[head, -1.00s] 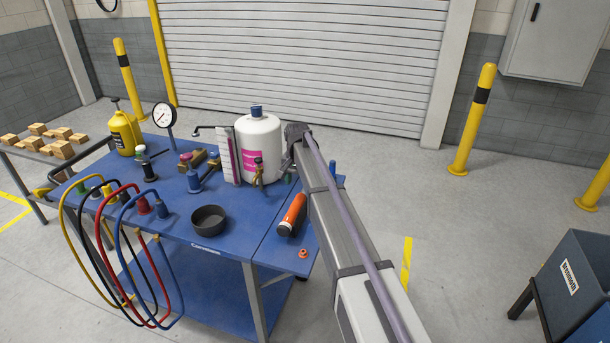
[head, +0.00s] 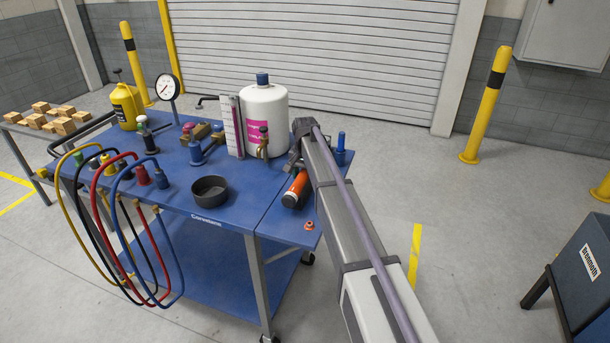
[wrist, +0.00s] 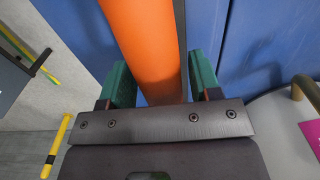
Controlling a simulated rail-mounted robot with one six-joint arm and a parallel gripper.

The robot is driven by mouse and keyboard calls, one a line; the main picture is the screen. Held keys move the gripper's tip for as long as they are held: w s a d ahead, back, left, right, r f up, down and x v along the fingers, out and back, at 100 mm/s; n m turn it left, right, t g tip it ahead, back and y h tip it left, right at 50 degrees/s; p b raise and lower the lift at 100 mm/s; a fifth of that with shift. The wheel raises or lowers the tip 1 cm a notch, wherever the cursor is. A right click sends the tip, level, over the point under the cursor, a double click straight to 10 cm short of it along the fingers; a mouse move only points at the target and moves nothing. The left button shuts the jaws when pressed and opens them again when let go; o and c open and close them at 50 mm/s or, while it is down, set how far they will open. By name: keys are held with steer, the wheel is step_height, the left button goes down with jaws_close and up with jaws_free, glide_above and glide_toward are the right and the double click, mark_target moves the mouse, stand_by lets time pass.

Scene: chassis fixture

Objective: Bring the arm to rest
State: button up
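In the wrist view, the green fingers of my gripper (wrist: 161,88) stand apart on either side of an orange cylinder (wrist: 147,45). A narrow strip of blue shows between the cylinder and the left finger. The right finger looks very close to it; contact there cannot be told. In the head view, the orange cylinder (head: 297,187) with a black end lies at a slant on the right part of the blue cart (head: 262,203), beside my arm.
A white tank (head: 265,130) stands close to the left of my arm. A blue fitting (head: 341,149) stands just to its right. A black bowl (head: 210,191), gauge (head: 167,88) and hoses (head: 95,220) occupy the left of the cart. The floor to the right is open up to a dark bin (head: 585,262).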

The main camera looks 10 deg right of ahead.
jaws_close()
stand_by(0.3)
steer(key=shift+r, duration=0.1)
step_height(320, 180, up, 7)
steer(key=p, duration=0.7)
stand_by(0.3)
